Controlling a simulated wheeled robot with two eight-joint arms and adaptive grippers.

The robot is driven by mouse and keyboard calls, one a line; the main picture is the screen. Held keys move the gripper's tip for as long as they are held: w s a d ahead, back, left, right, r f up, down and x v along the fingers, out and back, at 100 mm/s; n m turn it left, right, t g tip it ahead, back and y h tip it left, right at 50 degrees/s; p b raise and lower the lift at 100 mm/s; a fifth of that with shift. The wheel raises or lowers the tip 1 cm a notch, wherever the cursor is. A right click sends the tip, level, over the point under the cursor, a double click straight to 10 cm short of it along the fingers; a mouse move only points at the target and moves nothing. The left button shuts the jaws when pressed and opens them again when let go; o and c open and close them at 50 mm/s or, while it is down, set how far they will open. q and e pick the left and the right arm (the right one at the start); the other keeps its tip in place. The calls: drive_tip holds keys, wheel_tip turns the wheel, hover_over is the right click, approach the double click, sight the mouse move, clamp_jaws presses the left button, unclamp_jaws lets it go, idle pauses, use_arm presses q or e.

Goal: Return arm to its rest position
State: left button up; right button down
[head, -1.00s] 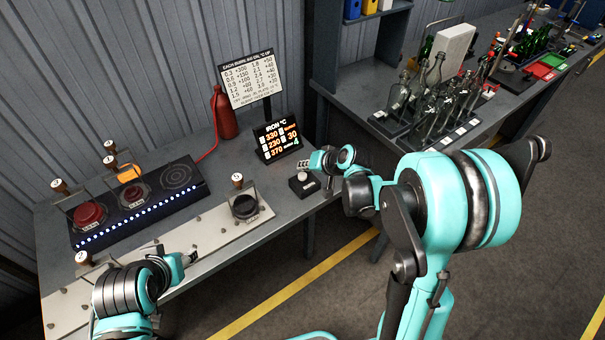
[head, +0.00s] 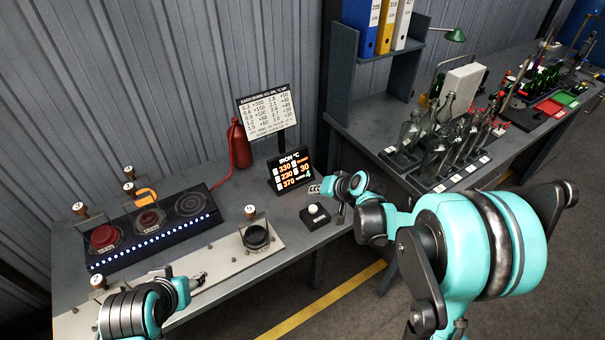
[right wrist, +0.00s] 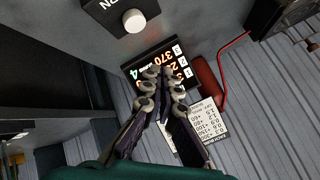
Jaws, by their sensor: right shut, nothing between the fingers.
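My right arm reaches in from the right in the head view. Its gripper (head: 318,188) is shut and empty, in the air by the iron temperature display (head: 291,171) and near the small box with a white button (head: 314,211). The right wrist view shows its fingers (right wrist: 160,78) together in front of the display (right wrist: 172,66), with the white button (right wrist: 134,20) apart from them. My left gripper (head: 199,280) is low at the left, over the front edge of the bench; its fingers are too small to tell open from shut.
A burner unit (head: 150,222) with red moulds stands on the left bench, and a dark mould (head: 256,238) sits on the pale strip. A red bottle (head: 239,146) and a sign (head: 267,113) stand behind. Glass bottles (head: 437,155) crowd the right bench.

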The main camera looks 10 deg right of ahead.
drive_tip(key=s+r+n+h+b, duration=0.1)
drive_tip(key=s+r+n+h, duration=0.1)
drive_tip(key=s, duration=1)
drive_tip(key=s+r+n+g+h+b, duration=0.1)
drive_tip(key=s+r+h+b, duration=0.1)
drive_tip(key=s, duration=1.1)
drive_tip(key=shift+n, duration=0.4)
